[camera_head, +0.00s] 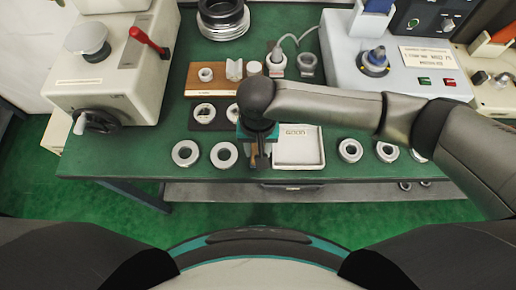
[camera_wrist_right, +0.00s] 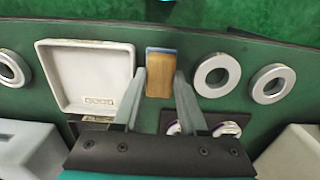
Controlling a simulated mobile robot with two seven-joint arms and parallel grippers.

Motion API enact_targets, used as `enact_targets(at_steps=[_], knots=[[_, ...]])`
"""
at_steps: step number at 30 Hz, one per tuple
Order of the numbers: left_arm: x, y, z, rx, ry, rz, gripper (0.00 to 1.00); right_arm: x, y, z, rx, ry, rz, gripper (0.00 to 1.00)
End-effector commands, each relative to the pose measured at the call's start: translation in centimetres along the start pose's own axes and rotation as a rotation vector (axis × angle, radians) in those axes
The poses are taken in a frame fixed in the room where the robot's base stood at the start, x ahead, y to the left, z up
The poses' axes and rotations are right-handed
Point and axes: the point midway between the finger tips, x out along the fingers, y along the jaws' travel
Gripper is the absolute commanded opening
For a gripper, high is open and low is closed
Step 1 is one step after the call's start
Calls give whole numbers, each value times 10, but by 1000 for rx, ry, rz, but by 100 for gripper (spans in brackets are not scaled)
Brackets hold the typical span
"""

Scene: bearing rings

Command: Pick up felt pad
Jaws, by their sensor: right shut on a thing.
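The felt pad (camera_wrist_right: 160,74) looks like a tan wooden block with a thin blue-grey layer along its far edge. In the right wrist view it sits between the fingertips of my right gripper (camera_wrist_right: 160,82), which is shut on its sides. In the head view my right gripper (camera_head: 256,156) points down near the table's front edge, just left of the white tray. There the wrist hides most of the pad. I cannot tell whether the pad touches the table. My left gripper is not in view.
The white square tray (camera_head: 298,163) is close to the pad's side. Two bearing rings (camera_head: 185,153) lie left of my gripper, and more rings (camera_head: 350,150) lie right of the tray. A dark mat with rings and a wooden stand (camera_head: 207,76) are behind. Machines flank the green table.

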Motion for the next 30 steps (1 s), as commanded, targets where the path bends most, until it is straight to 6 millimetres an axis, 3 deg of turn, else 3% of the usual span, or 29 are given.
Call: enact_targets(at_steps=[5, 18, 24, 30], knots=[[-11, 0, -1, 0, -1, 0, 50, -33, 0, -1, -1, 2, -3, 0], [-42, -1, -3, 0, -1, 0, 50, -154, -1, -1, 0, 4, -3, 0], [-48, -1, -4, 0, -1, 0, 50, -182, 0, -1, 1, 1, 0, 0], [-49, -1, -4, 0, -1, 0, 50, -191, 0, 0, 1, 1, 1, 0]])
